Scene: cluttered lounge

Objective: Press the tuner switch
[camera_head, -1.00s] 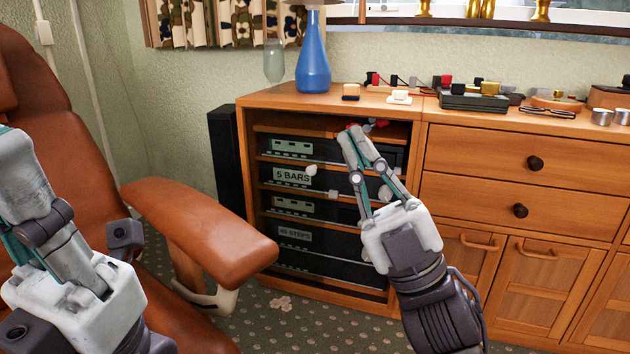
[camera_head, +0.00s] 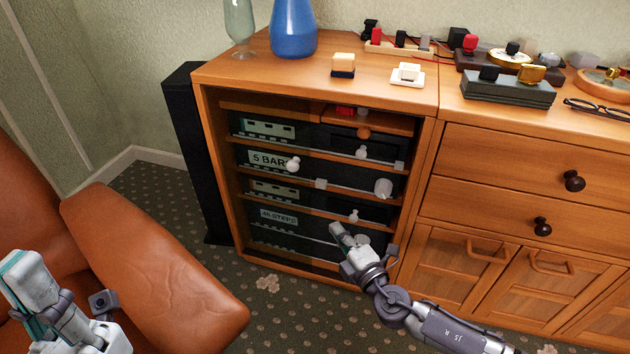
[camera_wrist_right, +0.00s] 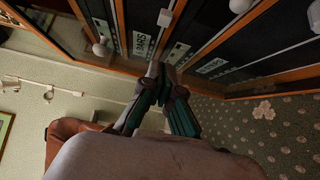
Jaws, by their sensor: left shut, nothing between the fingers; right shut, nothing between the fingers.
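The wooden cabinet (camera_head: 421,160) holds a stack of dark units with white knobs and light panels. One panel reads "5 BARS" (camera_head: 266,159) and a lower one reads "40 STEPS" (camera_head: 279,217). I cannot tell which control is the tuner switch. A white rocker switch (camera_head: 408,75) and a cream-and-black block (camera_head: 344,64) sit on the cabinet top. My right gripper (camera_head: 340,231) is shut and empty in front of the lower units, near a small white knob (camera_head: 353,216). In the right wrist view its fingertips (camera_wrist_right: 158,72) point at the shelves; contact is unclear. My left gripper (camera_head: 20,270) is shut and empty, low at the left.
A brown leather armchair (camera_head: 150,262) stands at the left, and a black speaker (camera_head: 192,150) is beside the cabinet. A blue vase (camera_head: 294,28), a glass (camera_head: 240,26) and a grey box (camera_head: 508,88) stand on top. Drawers (camera_head: 520,165) are to the right.

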